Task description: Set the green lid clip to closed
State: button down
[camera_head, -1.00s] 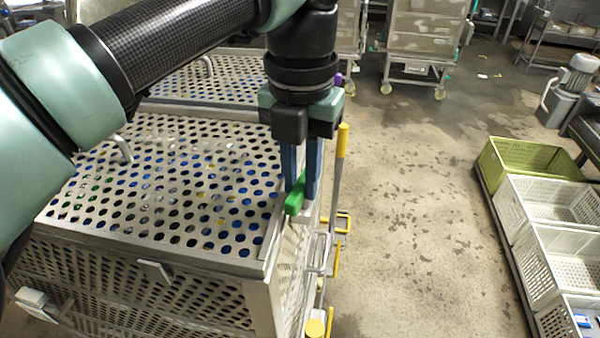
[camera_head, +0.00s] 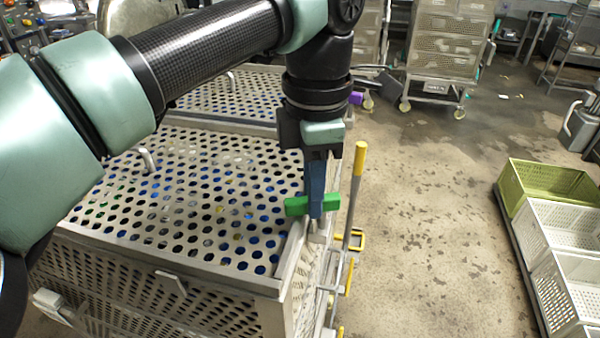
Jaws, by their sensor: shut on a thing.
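The green lid clip (camera_head: 296,206) sits at the right edge of the perforated metal basket lid (camera_head: 190,215), near its front right corner. Its bar now lies crosswise in the picture, with one end over the lid and the other past the edge. My gripper (camera_head: 315,210) points down from above and is shut on the clip. Its dark blue fingers hide the middle of the clip. I cannot tell whether the clip is fully seated.
A purple clip (camera_head: 356,98) shows on the basket behind. A yellow-topped upright handle (camera_head: 359,160) stands close to the right of my gripper. Green (camera_head: 550,183) and white crates (camera_head: 560,228) stand at the right. The floor between is clear.

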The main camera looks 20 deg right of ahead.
jog(key=m, duration=0.4)
jog(key=shift+w+d+r+m+p, duration=0.1)
jog(key=shift+w+d+m+p, duration=0.1)
jog(key=shift+w+m+p, duration=0.15)
dwell(0.3)
jog(key=c, duration=0.8)
grip_release()
notch_tip(320, 180, up, 13)
jog(key=b, duration=0.2)
